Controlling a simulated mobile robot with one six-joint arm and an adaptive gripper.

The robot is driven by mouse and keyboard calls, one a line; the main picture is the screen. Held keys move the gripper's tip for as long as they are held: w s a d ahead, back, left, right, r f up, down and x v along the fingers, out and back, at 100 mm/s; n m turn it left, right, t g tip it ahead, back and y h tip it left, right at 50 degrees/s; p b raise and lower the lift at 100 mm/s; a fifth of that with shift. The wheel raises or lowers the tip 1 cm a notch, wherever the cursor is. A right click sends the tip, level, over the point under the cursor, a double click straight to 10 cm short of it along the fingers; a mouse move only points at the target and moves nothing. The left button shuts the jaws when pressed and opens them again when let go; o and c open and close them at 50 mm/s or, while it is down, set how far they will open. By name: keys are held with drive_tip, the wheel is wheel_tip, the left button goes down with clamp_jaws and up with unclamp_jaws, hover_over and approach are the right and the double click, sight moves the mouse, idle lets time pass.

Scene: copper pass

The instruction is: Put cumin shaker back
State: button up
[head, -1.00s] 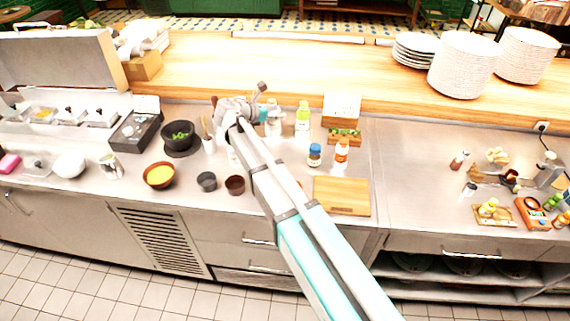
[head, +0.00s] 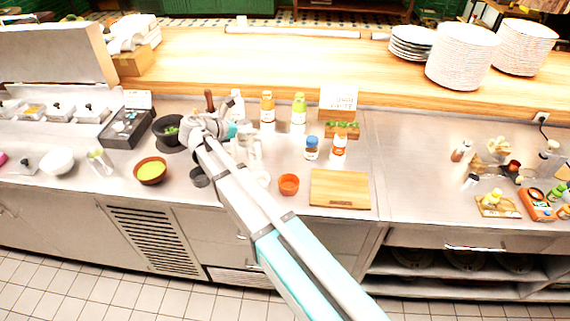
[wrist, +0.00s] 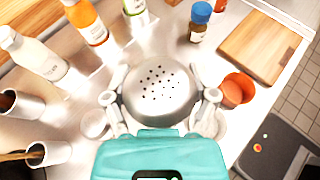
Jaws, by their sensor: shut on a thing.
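My gripper (wrist: 160,98) is shut on a shaker (wrist: 160,88) with a round, perforated metal top, seen from above in the wrist view. One finger lies on each side of it. I take it for the cumin shaker, but no label shows. Its lower body is hidden. In the head view my gripper (head: 248,142) is over the steel counter, left of the blue-capped jar (head: 311,149) and in front of the orange bottle (head: 267,112). I cannot tell whether the shaker touches the counter.
An orange cup (head: 289,184) and cutting board (head: 340,188) are close on the right. A white bottle (wrist: 38,58) and green bottle (head: 299,114) stand behind. A soup bowl (head: 151,171) is on the left. The steel counter (head: 410,165) right of the board is largely clear.

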drive_tip(key=shift+s+a+f, duration=0.15)
drive_tip(key=shift+s, duration=0.05)
drive_tip(key=s+f+b+x, duration=0.2)
drive_tip(key=b+x, duration=0.7)
drive_tip(key=x, duration=0.6)
drive_tip(key=shift+d+f, duration=0.45)
drive_tip(key=shift+f, duration=0.15)
